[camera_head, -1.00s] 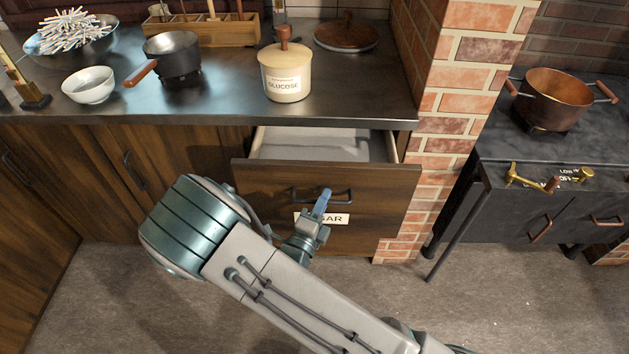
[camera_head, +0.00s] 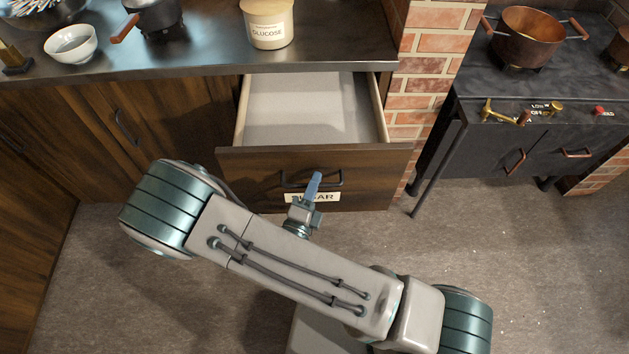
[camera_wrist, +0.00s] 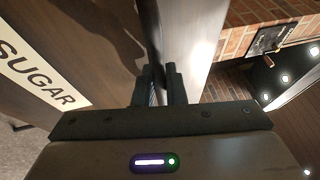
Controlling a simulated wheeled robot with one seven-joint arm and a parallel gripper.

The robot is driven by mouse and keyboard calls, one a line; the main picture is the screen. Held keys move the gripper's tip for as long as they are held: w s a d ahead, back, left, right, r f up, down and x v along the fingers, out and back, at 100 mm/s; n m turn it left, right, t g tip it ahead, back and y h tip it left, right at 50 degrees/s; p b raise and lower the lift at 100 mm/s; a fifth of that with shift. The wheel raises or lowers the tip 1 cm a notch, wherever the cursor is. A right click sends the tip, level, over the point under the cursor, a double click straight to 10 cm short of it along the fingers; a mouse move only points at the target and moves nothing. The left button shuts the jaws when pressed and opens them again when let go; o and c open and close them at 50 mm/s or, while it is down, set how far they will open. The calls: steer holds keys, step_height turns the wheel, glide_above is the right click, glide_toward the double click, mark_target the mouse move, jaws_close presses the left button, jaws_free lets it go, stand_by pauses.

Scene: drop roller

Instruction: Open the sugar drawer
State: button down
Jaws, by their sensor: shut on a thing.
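The sugar drawer (camera_head: 240,170) has a dark wood front and is pulled well out from under the counter. Its pale inside (camera_head: 312,112) shows and looks empty in the visible part. A white label (camera_head: 325,197) on its front is partly hidden by my arm in the head view; the label reads SUGAR in the wrist view (camera_wrist: 37,72). My gripper (camera_head: 313,186) is at the black drawer handle (camera_head: 291,179), its fingers closed on it. In the wrist view the fingers (camera_wrist: 158,85) sit close together against the drawer front.
A glucose jar (camera_head: 268,25), a white bowl (camera_head: 70,44) and a dark pan (camera_head: 155,17) stand on the counter (camera_head: 200,62). A brick pillar (camera_head: 430,75) and a stove (camera_head: 540,120) stand to the right. The floor in front is clear.

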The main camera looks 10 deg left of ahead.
steer(key=c, duration=1.5)
jaws_free()
steer(key=v, duration=1.3)
steer(key=shift+s+b, duration=0.35)
steer(key=shift+s, duration=0.05)
steer(key=shift+a, duration=0.1)
steer(key=w+d+r+m+g+h+p, duration=0.2)
steer(key=w+d+r+m+g+h, duration=0.2)
steer(key=d+r+m+g, duration=0.65)
steer(key=w+d+r+m+g+h+p, duration=0.1)
steer(key=w+d+r+m+g+h, duration=0.5)
steer(key=m, duration=1)
steer(key=s+d+r+m+y+p, duration=0.1)
steer(key=d+r+m+y, duration=0.4)
steer(key=m, duration=0.7)
steer(key=s+d+r+m+y+p, duration=0.1)
steer(key=d+r+m+y+p, duration=0.3)
steer(key=r+m+y, duration=0.4)
steer(key=r+m, duration=0.1)
steer(key=m, duration=0.4)
steer(key=shift+s+d+r, duration=0.25)
steer(key=shift+s+d, duration=0.15)
